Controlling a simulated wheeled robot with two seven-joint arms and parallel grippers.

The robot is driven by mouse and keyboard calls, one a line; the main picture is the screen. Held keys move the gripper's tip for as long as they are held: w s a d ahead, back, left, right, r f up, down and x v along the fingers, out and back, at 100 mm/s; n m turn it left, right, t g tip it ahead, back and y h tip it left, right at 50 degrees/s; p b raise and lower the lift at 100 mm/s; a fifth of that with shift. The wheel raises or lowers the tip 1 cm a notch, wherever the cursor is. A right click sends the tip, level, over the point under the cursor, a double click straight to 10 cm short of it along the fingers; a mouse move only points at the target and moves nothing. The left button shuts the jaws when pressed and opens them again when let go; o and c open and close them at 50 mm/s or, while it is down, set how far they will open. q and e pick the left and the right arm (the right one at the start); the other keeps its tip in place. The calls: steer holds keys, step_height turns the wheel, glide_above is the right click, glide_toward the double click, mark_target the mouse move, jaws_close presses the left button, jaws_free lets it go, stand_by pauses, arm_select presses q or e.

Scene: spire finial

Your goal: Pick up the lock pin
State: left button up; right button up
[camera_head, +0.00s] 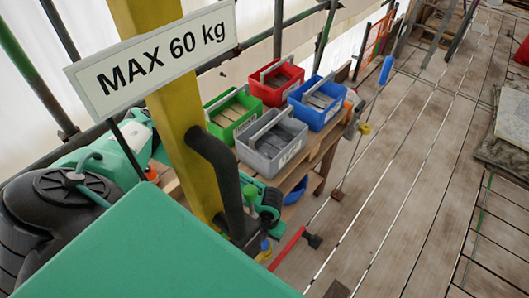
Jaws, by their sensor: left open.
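I cannot make out a lock pin for certain in the head view; it may be hidden or too small to tell. My left gripper (264,209), green and black, shows partly behind the yellow post, at the near end of the wooden bench. It is open, and I see nothing held in it. The post and its black handle hide part of my left arm. My right gripper is not in view.
Green (233,110), red (276,80), blue (318,101) and grey (271,142) handled totes stand on the wooden bench (317,159). The yellow post (184,130) with a "MAX 60 kg" sign (156,56) blocks the left. A red-handled tool (288,247) lies low. The plank floor (405,180) is mostly clear.

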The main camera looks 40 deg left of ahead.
arm_select(q)
step_height(320, 180, down, 3)
steer(key=shift+s+r+p, duration=0.1)
steer(key=shift+s+p, duration=0.05)
steer(key=shift+p, duration=0.6)
steer(key=shift+a+f, duration=0.1)
steer(key=shift+f, duration=0.5)
steer(key=c, duration=1.1)
